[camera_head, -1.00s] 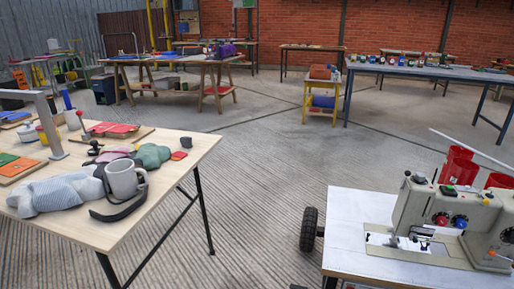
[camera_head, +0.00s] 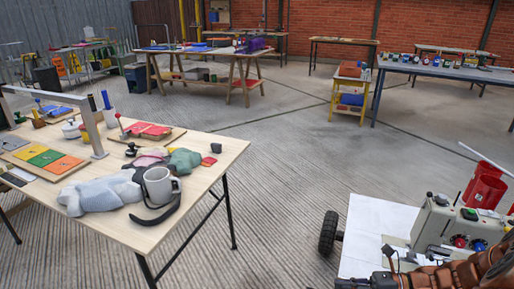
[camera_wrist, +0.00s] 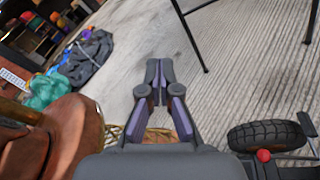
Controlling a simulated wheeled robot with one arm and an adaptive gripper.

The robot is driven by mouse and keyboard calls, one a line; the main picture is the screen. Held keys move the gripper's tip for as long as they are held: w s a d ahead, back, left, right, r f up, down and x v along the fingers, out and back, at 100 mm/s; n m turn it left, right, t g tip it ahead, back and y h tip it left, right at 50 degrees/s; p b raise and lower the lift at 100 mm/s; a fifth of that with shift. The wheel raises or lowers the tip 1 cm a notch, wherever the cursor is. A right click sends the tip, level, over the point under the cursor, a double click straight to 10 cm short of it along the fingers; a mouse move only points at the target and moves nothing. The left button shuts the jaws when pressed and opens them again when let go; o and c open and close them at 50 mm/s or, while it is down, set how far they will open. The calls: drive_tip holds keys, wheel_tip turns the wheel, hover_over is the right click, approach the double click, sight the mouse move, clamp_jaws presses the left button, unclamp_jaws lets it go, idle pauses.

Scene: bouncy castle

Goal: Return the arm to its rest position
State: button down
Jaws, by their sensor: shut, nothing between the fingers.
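My gripper (camera_wrist: 160,72) shows in the wrist view with its two dark and purple fingers together and nothing between them. It points over the ribbed concrete floor (camera_wrist: 235,65). In the head view, dark and brown-orange jointed parts (camera_head: 455,275) enter at the lower right, in front of the sewing machine (camera_head: 450,228). They may belong to my arm, but I cannot tell for sure. Large brown surfaces (camera_wrist: 75,135) also fill the lower left of the wrist view.
A white table (camera_head: 375,225) bears the sewing machine and red containers (camera_head: 484,187). A black wheel (camera_wrist: 265,135) is near my gripper. Open floor (camera_head: 300,160) lies between the tables.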

drive_tip(key=s+a+r+n+g+h+p, duration=0.4)
drive_tip(key=s+r+n, duration=0.2)
drive_tip(key=r+n, duration=0.15)
drive_tip(key=s+a+r+n+g+h+p, duration=0.3)
drive_tip(key=s+a+r+n+p, duration=0.15)
drive_tip(key=r+n, duration=0.35)
drive_tip(key=s+d+r+n+t+h+p, duration=0.1)
drive_tip(key=s+r+n+h+p, duration=0.3)
drive_tip(key=r, duration=0.4)
drive_tip(key=s+d+r+n+t+h+p, duration=0.1)
drive_tip(key=s+d+r+n+h+p, duration=0.2)
drive_tip(key=s+r+n+h+p, duration=0.2)
drive_tip(key=shift+s+r+n+p, duration=0.3)
drive_tip(key=shift+s+r+n, duration=0.45)
drive_tip(key=shift+s+r, duration=0.45)
drive_tip(key=shift+w+d+r, duration=0.1)
drive_tip(key=shift+w+r, duration=0.05)
